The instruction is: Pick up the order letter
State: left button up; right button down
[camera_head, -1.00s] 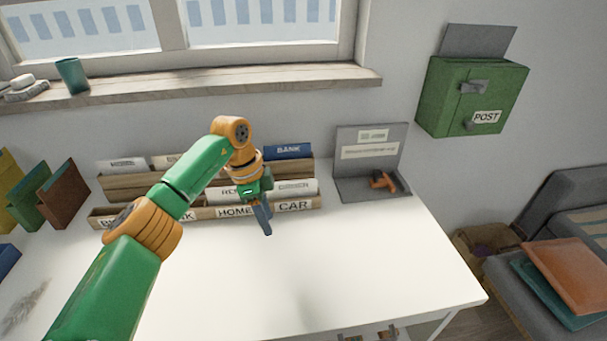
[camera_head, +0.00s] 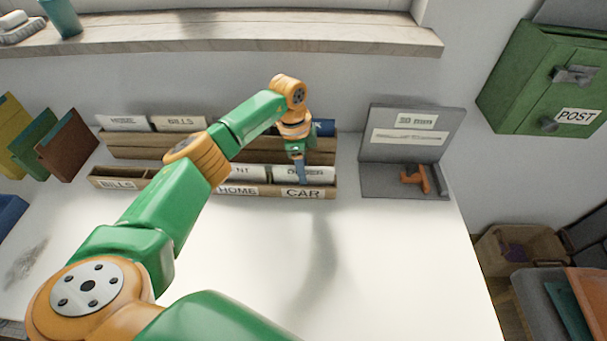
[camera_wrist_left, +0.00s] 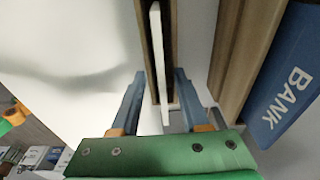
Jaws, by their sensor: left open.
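The order letter (camera_head: 318,172) is a white card in the right part of the front wooden rack (camera_head: 265,191), above the CAR label. Its label is partly covered by my gripper and hard to read. My left gripper (camera_head: 301,175) is over this letter, pointing down. In the left wrist view the gripper (camera_wrist_left: 160,75) is open, one finger on each side of the thin white letter (camera_wrist_left: 158,50), which stands upright in its wooden slot. I cannot tell whether either finger touches it. My right gripper is not in view.
A second wooden rack (camera_head: 125,142) stands behind, with several letters and a blue BANK letter (camera_wrist_left: 288,90). A grey stand (camera_head: 410,140) with an orange-handled stamp (camera_head: 415,180) is to the right. A green POST box (camera_head: 550,75) hangs on the wall.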

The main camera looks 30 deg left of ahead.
pick_arm(q)
jog(key=shift+w+f, duration=0.25)
jog(key=shift+f, duration=0.05)
jog(key=shift+s+r, duration=0.15)
grip_shut()
